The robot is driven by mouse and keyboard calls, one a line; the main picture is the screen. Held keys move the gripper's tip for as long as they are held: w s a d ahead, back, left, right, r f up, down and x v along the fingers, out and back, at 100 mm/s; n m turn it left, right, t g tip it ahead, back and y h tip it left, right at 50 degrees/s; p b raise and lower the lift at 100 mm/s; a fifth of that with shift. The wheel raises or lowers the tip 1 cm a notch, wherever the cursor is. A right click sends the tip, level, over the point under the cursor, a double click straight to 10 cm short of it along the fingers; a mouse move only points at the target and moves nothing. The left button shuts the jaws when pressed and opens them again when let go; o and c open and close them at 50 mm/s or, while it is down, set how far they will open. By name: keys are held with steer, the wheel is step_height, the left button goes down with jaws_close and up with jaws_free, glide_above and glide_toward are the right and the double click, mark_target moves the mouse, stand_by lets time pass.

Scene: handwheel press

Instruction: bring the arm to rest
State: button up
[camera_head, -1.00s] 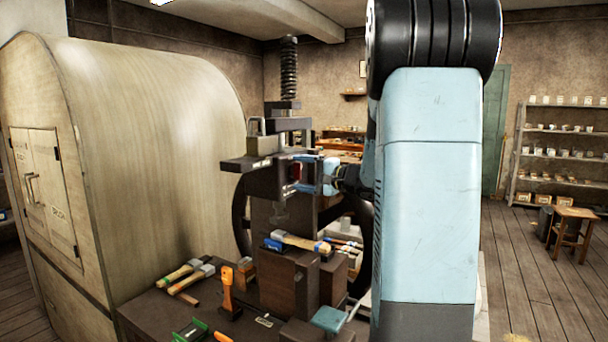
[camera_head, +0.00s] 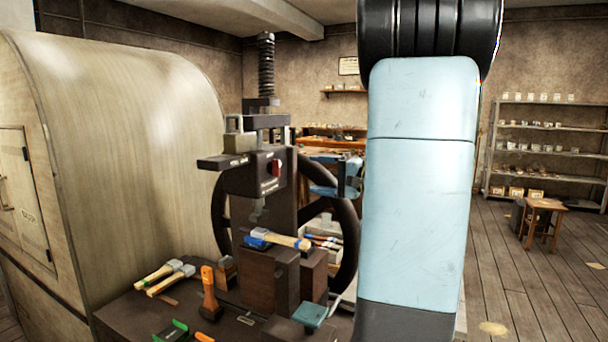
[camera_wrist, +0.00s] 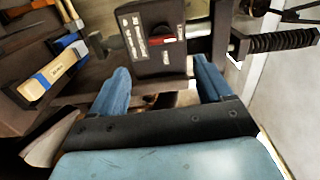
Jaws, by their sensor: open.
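My gripper (camera_head: 330,190) is in the head view, right of the press and partly hidden behind my light blue forearm. In the wrist view its two blue fingers (camera_wrist: 162,72) are spread apart with nothing between them. The dark press (camera_head: 255,180) stands left of the gripper, with a tall threaded screw (camera_head: 266,65) on top. Its panel has a red switch (camera_head: 276,168), and the switch also shows in the wrist view (camera_wrist: 167,40) beyond the fingertips. The gripper is apart from the panel.
A large handwheel (camera_head: 345,245) is behind the press, close to my gripper. A wooden-handled tool (camera_head: 285,239) lies on the press block. More tools (camera_head: 165,275) lie on the bench. A big rounded cabinet (camera_head: 130,150) fills the left. Open floor lies right, with a stool (camera_head: 541,215).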

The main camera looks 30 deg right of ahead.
steer(key=shift+v, duration=0.85)
steer(key=s+a+f+n+g, duration=0.2)
steer(key=s+a+n+g, duration=0.15)
steer(key=a, duration=0.55)
steer(key=s+a+f+n+g, duration=0.2)
steer(key=s+a+g, duration=0.3)
steer(key=a, duration=0.4)
steer(key=s+a+f+n+h, duration=0.3)
steer(key=s+n+h, duration=0.2)
steer(key=s+h, duration=0.5)
steer(key=shift+s+f+n+g, duration=0.2)
steer(key=shift+s+n+g, duration=0.2)
steer(key=shift+s, duration=0.95)
steer(key=shift+c, duration=0.2)
